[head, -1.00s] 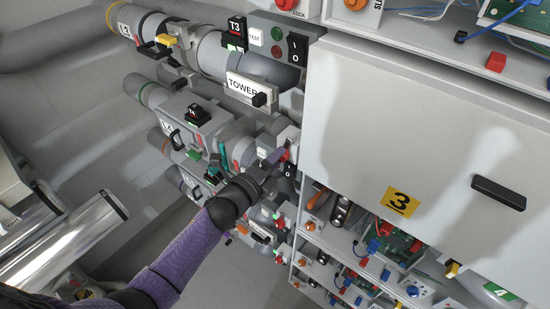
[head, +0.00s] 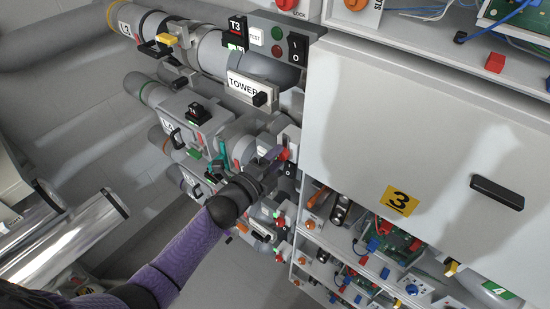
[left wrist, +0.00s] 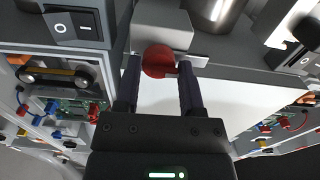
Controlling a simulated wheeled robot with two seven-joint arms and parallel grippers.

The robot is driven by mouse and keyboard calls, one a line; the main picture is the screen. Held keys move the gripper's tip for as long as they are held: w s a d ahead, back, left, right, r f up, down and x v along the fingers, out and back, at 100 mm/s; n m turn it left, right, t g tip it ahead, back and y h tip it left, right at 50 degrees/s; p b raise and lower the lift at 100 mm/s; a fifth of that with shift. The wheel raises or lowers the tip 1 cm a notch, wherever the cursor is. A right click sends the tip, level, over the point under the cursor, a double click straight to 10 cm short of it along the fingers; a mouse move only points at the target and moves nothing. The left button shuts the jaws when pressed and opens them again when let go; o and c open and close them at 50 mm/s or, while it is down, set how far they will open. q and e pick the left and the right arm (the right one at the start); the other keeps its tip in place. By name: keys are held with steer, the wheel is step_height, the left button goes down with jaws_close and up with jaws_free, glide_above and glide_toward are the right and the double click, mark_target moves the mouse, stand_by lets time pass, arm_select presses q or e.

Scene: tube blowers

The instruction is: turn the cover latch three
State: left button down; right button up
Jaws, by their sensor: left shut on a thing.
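The white cover marked 3 (head: 345,140) fills the right half of the head view and is closed. At its left edge is a small red knob (head: 284,155), which I take as the cover's latch; it also shows in the left wrist view (left wrist: 158,60), below a grey block. My left gripper (head: 277,156) reaches it from the lower left. In the left wrist view its two dark fingers (left wrist: 159,85) stand on either side of the red knob, shut on it. The fingers partly hide the knob in the head view. My right gripper is not in view.
A black rocker switch (head: 290,169) sits close beside the gripper. Grey tube blowers with a TOWER plate (head: 245,88) crowd the left. The cover's black handle (head: 497,192) is at the right. Open shelves with boards (head: 400,238) lie below the cover.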

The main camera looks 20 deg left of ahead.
arm_select(q)
steer(key=shift+c, duration=1)
jaws_free()
steer(key=v, duration=1)
steer(key=s+a+f+n+g+y+b, duration=0.1)
steer(key=s+f+n+g+y+b, duration=0.2)
steer(key=f, duration=0.7)
steer(key=s+a+f+n+g+b, duration=0.15)
steer(key=f+n+b, duration=0.3)
steer(key=f, duration=0.65)
steer(key=s+a+f+n+g+y+b, duration=0.1)
steer(key=s+f+n+g+y+b, duration=0.25)
steer(key=f, duration=0.65)
steer(key=s+d+f+n+g+b, duration=0.3)
steer(key=s+f+n+g+b, duration=0.5)
steer(key=s+f, duration=1.6)
steer(key=s+b, duration=0.1)
steer(key=b, duration=0.2)
steer(key=shift+s+f+b, duration=0.25)
steer(key=shift+b, duration=0.1)
